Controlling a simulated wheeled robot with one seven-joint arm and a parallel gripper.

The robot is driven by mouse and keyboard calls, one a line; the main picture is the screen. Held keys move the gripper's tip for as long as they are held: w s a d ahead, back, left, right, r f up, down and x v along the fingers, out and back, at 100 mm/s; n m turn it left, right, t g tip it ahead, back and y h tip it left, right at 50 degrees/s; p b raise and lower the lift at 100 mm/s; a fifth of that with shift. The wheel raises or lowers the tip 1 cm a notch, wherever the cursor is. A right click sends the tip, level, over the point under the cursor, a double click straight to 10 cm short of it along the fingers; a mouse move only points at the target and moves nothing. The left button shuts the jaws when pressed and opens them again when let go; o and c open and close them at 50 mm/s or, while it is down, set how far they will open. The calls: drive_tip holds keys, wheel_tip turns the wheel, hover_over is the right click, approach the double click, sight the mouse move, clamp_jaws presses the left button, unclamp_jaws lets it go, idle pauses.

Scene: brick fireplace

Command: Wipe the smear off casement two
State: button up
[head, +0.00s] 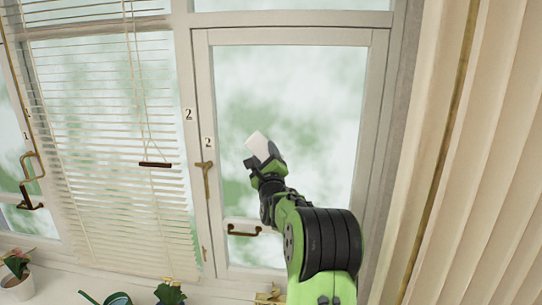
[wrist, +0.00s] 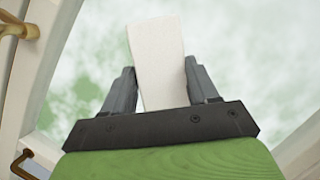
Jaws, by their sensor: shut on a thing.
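Casement two (head: 373,75) is a pale-framed window with a "2" on its left stile; another "2" marks the post beside it. Its pane (head: 320,95) shows blurred green and white, and I cannot tell a smear from the view behind. My gripper (head: 263,158) is in front of the pane, left of its middle. It is shut on a white, flat-sided wiping pad (head: 257,144). In the wrist view the pad (wrist: 158,50) sticks out past both fingers of my gripper (wrist: 162,82), slightly tilted. I cannot tell whether it touches the glass.
A brass handle (head: 207,178) is on the casement's left stile, and a brown pull (head: 244,232) is low on the window. A slatted blind (head: 100,110) hangs at left, a cream curtain (head: 480,170) at right. Potted plants (head: 18,280) stand on the sill.

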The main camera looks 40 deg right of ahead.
sight(253, 144)
drive_tip(key=shift+w+a, duration=1)
drive_tip(key=shift+w, duration=0.3)
drive_tip(key=shift+s+r+p, duration=0.1)
drive_tip(key=shift+r+p, duration=0.5)
drive_tip(key=shift+r, duration=0.7)
drive_tip(key=shift+s+d+f+b, duration=0.2)
drive_tip(key=shift+s+d+b, duration=0.8)
drive_tip(key=shift+s, duration=0.1)
drive_tip(key=shift+s+d+b, duration=0.85)
drive_tip(key=shift+s+d, duration=0.05)
drive_tip(key=shift+s, duration=0.3)
drive_tip(key=shift+s+d+b, duration=0.35)
drive_tip(key=shift+s+d, duration=0.45)
drive_tip(key=shift+s, duration=0.25)
drive_tip(key=shift+s+d+b, duration=0.4)
drive_tip(key=shift+s+d, duration=0.4)
drive_tip(key=shift+s, duration=0.25)
drive_tip(key=shift+s+d+b, duration=0.35)
drive_tip(key=shift+s+d, duration=0.45)
drive_tip(key=shift+s, duration=0.25)
drive_tip(key=shift+r, duration=0.1)
drive_tip(key=shift+a, duration=0.1)
